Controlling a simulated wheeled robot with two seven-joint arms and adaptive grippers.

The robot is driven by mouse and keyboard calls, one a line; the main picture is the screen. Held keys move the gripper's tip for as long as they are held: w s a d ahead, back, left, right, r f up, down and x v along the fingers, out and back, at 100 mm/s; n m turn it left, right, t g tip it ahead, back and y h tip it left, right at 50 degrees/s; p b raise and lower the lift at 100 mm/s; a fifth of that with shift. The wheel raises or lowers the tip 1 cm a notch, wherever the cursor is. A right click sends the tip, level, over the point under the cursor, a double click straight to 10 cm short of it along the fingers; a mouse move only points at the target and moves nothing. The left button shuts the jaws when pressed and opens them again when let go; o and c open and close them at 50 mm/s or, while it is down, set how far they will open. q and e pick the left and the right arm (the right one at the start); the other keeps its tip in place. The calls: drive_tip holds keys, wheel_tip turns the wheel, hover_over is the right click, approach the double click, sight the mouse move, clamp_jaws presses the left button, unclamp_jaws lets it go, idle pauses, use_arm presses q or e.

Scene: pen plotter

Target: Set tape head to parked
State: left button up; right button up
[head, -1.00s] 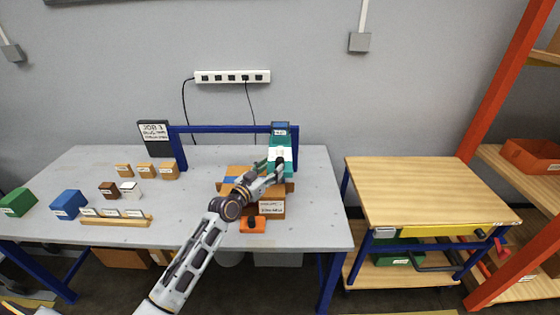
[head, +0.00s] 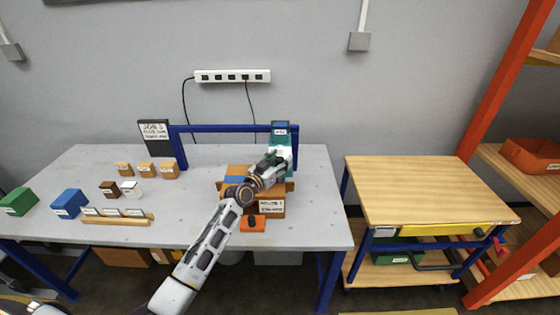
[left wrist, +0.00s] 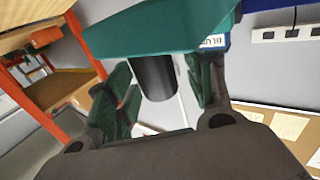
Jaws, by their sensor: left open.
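A teal head unit (head: 281,137), which I take for the tape head, sits at the right end of the blue gantry, with a blue top and a small label. In the left wrist view its teal body (left wrist: 150,30) fills the top, with a black cylinder (left wrist: 155,77) hanging below. My left gripper (head: 279,160) is at the unit's lower front. In the left wrist view the left gripper (left wrist: 166,95) is open, with its green-padded fingers on either side of the cylinder. I cannot tell whether they touch it. My right gripper is not in view.
The blue gantry bar (head: 222,128) spans the back of the grey table (head: 190,210). A brown-orange machine base (head: 270,207) stands under my left wrist. A job sign (head: 154,135), small blocks and a wooden rack (head: 115,221) are at left. A wooden cart (head: 425,190) stands to the right.

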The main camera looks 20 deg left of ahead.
use_arm(q)
clamp_jaws()
idle(0.3)
drive_tip(key=shift+a, duration=0.1)
